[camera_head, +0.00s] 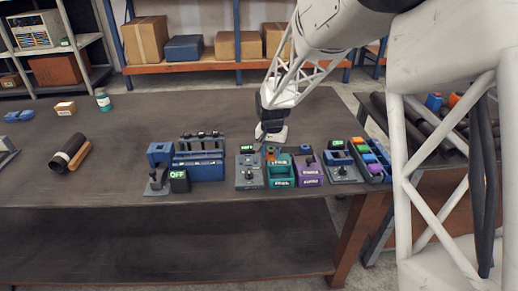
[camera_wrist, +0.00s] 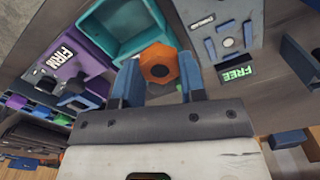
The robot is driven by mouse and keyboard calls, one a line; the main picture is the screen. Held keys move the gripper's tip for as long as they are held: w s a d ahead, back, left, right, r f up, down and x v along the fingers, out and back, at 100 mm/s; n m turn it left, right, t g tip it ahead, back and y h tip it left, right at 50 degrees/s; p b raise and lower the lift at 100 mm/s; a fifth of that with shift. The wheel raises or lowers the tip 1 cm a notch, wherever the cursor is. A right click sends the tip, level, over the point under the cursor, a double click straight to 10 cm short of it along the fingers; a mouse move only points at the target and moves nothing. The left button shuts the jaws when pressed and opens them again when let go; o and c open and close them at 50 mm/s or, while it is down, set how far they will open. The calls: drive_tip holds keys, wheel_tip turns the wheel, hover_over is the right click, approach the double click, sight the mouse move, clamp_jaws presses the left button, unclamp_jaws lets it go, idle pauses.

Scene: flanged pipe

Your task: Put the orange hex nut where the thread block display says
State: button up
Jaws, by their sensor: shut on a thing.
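My gripper (camera_wrist: 158,64) is shut on the orange hex nut (camera_wrist: 158,66), which sits between its two blue fingers. In the head view my gripper (camera_head: 270,135) is above the row of fixtures, with the nut (camera_head: 270,152) small below it. The grey block (camera_wrist: 225,35), likely the thread block, has a green display (camera_wrist: 236,70) reading FREE. It also stands left of the teal bin in the head view (camera_head: 249,178). The open teal bin (camera_wrist: 135,25) is just beyond the nut. The purple bin (camera_wrist: 85,65) beside it is labelled FIRM.
A blue rack (camera_head: 205,168) and a small display box (camera_head: 179,183) reading OFF stand to the left. Another grey fixture (camera_head: 343,173) and a tray of coloured parts (camera_head: 370,158) are to the right.

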drive_tip(key=shift+s+d+r+m, duration=0.3)
drive_tip(key=shift+s+d+m, duration=0.2)
drive_tip(key=shift+s+d, duration=0.4)
drive_tip(key=shift+s+d+r+m, duration=0.25)
drive_tip(key=shift+s+d+m, duration=0.25)
drive_tip(key=shift+s+d, duration=0.4)
drive_tip(key=shift+a+f, duration=0.15)
drive_tip(key=shift+f, duration=0.1)
drive_tip(key=shift+f, duration=1.8)
